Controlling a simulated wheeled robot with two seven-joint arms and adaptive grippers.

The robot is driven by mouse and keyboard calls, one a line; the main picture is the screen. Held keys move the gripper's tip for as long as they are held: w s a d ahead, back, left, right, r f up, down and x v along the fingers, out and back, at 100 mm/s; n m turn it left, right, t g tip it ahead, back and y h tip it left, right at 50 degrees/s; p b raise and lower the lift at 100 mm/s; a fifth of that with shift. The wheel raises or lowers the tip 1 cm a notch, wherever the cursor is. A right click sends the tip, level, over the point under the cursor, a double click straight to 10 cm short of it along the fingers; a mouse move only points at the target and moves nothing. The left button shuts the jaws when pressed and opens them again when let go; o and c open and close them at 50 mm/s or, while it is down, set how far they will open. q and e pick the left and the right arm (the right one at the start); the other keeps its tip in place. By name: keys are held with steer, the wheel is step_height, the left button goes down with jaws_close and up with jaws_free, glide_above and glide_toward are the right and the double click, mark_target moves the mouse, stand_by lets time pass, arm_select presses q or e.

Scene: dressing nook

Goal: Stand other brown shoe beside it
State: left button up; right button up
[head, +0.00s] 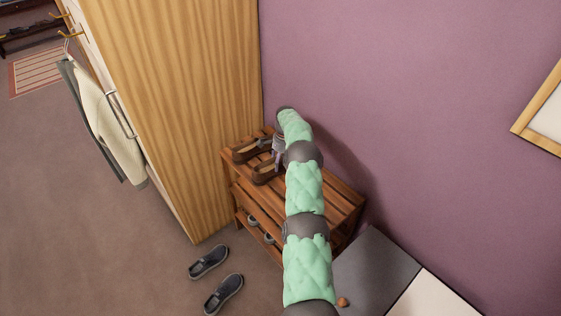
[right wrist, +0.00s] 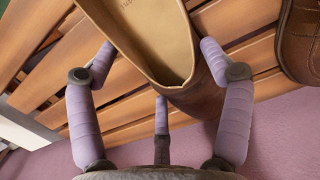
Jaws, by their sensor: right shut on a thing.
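One brown shoe (head: 245,152) stands on the top slats of the wooden shoe rack (head: 340,206), near the wardrobe. The other brown shoe (head: 265,173) is beside it on the nearer side, roughly parallel, with a small gap. My right gripper (head: 279,152) is shut on this nearer shoe at its wall-side end. In the right wrist view the fingers of my right gripper (right wrist: 158,52) flank the held shoe (right wrist: 150,35), its tan inside facing up. The first shoe (right wrist: 302,40) shows at the right edge. Whether the held sole touches the slats is unclear. My left gripper is out of view.
A tall wooden wardrobe (head: 175,90) stands close behind the rack, and a purple wall (head: 420,90) runs along its right side. Grey shoes (head: 253,220) sit on the lower shelf. Two dark shoes (head: 208,262) (head: 223,294) lie on the floor. The rack's near top is partly hidden by my arm.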

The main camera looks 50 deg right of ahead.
steer(key=o, duration=1.6)
steer(key=r+p, duration=0.1)
steer(key=r, duration=0.3)
steer(key=d+r+p, duration=0.1)
steer(key=r, duration=0.3)
steer(key=r+p, duration=0.1)
steer(key=r, duration=0.3)
steer(key=shift+s+d, duration=0.15)
steer(key=shift+s, duration=0.05)
